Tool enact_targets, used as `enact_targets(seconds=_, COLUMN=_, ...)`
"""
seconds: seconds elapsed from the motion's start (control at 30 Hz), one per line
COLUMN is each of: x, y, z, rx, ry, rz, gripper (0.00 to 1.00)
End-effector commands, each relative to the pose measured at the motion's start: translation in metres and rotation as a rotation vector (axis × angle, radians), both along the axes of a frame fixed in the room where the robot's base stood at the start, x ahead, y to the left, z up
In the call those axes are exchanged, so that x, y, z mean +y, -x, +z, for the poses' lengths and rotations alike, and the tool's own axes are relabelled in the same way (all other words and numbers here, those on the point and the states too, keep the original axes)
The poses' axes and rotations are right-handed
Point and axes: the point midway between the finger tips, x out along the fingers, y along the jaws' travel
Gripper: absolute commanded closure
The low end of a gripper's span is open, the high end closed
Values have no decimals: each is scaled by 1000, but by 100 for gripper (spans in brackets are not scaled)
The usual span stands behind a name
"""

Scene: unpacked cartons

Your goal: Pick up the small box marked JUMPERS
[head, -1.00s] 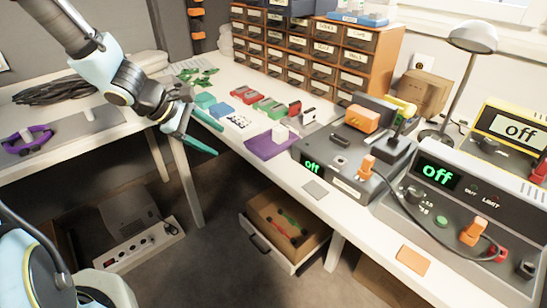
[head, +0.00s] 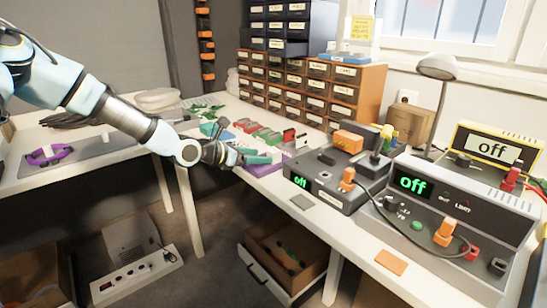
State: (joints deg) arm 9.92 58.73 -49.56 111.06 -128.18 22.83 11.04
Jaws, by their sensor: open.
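A brown drawer cabinet (head: 345,93) with labelled drawers stands behind the row. Grey bench instruments (head: 322,181) with "off" displays fill the right side. A lamp (head: 438,67) stands behind them. An open drawer (head: 285,262) juts out under the bench.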

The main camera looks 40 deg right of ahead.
Motion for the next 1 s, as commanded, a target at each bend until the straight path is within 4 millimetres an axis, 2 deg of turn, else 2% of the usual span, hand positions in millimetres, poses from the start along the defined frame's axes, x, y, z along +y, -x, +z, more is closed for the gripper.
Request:
enact_targets(seconds=0.27, x=-33, y=-1, z=0, rx=2, ry=1, rz=0, gripper=28)
enact_targets(seconds=0.4, x=-49, y=0, z=-7, rx=2, ry=0, rz=0, gripper=28)
enact_targets(seconds=0.7, x=-54, y=0, z=-10, rx=-2, ry=-1, rz=-1, gripper=28)
enact_targets(seconds=0.77, x=-54, y=0, z=-10, rx=-1, ry=-1, rz=0, gripper=32)
enact_targets(seconds=1.0, x=-54, y=0, z=-10, rx=-1, ry=-1, rz=0, gripper=59)
